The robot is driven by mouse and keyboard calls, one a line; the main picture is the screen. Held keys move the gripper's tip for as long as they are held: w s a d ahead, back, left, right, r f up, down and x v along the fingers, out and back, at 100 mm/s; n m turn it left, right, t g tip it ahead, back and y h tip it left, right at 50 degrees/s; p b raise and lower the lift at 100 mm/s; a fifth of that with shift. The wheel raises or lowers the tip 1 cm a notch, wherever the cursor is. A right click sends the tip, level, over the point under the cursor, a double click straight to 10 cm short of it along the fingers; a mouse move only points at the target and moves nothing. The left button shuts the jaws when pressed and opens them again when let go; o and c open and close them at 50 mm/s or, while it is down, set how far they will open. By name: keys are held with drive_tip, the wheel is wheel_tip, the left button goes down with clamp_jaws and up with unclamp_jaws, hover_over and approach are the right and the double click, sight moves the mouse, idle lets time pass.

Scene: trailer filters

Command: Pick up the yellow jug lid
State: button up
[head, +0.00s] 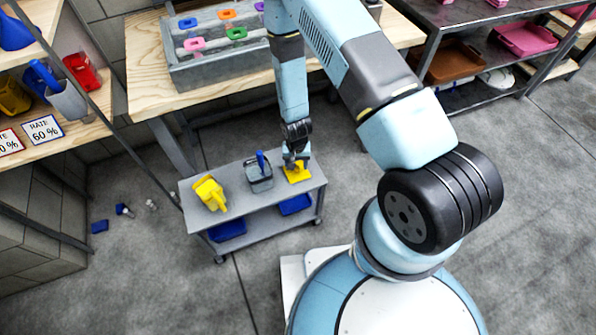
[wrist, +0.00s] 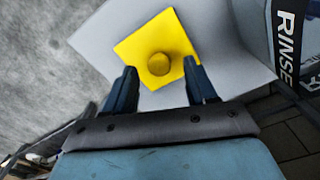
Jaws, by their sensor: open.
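The yellow jug lid (wrist: 157,42) is a flat square plate with a round knob (wrist: 159,64) in its middle. It lies on the right end of the grey cart top (head: 232,193); in the head view the lid (head: 297,173) is partly hidden under my gripper (head: 295,158). In the wrist view my gripper (wrist: 161,88) is open, with one finger to each side of the lid's near part. Whether the fingers touch the lid cannot be told.
A yellow jug (head: 210,193) stands at the cart's left end. A grey container with a blue handle (head: 259,174) stands close to the left of my gripper. A wooden table (head: 147,75) is behind the cart. Blue bins (head: 228,230) sit on its lower shelf.

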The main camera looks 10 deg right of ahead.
drive_tip(key=shift+f, duration=0.75)
drive_tip(key=shift+c, duration=0.5)
clamp_jaws()
